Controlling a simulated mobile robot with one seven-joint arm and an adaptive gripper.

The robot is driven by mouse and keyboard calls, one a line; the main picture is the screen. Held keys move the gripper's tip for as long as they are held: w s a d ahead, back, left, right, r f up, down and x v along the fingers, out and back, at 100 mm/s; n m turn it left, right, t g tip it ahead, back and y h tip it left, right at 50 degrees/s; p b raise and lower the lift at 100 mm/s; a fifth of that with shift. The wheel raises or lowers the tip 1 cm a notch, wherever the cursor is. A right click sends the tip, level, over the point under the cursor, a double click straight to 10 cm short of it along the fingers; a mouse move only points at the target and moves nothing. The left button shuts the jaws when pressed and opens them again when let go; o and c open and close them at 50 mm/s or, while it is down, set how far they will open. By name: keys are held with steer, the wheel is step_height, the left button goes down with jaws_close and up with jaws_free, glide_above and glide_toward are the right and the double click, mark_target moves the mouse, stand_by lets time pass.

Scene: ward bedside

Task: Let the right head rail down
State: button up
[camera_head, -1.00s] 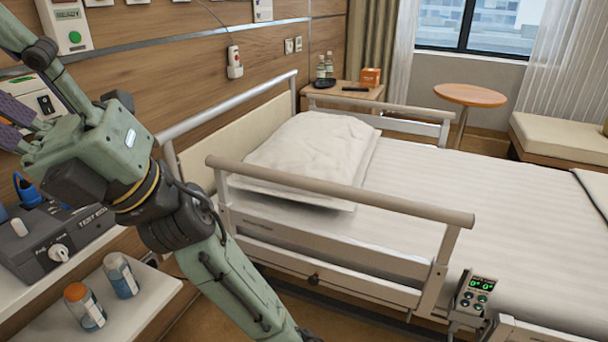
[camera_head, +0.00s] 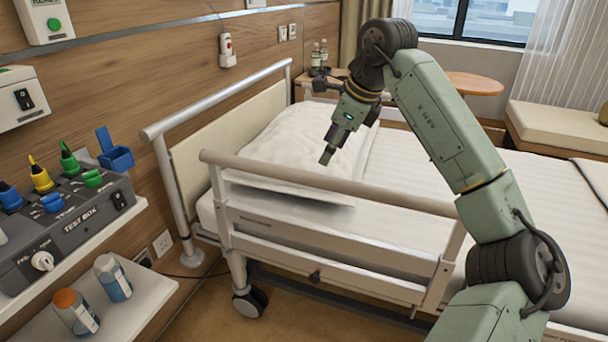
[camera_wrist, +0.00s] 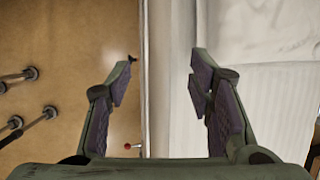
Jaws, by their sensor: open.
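The near head rail (camera_head: 330,183) of the bed is up, its beige top bar standing above the mattress beside the pillow. A small dark knob (camera_head: 315,277) sits on the frame low under the rail. A red-tipped knob (camera_wrist: 127,146) shows there over the floor.
A test box (camera_head: 75,215) and two bottles (camera_head: 112,277) are on shelves at left. A bedside table with bottles (camera_head: 318,55) stands behind. The floor before the rail is partly clear.

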mark_target(316, 176)
steer(key=p+x, duration=0.1)
steer(key=x, duration=0.9)
steer(key=shift+a+f+p, duration=0.2)
steer(key=shift+f+p, duration=0.1)
steer(key=shift+c, duration=0.4)
jaws_close()
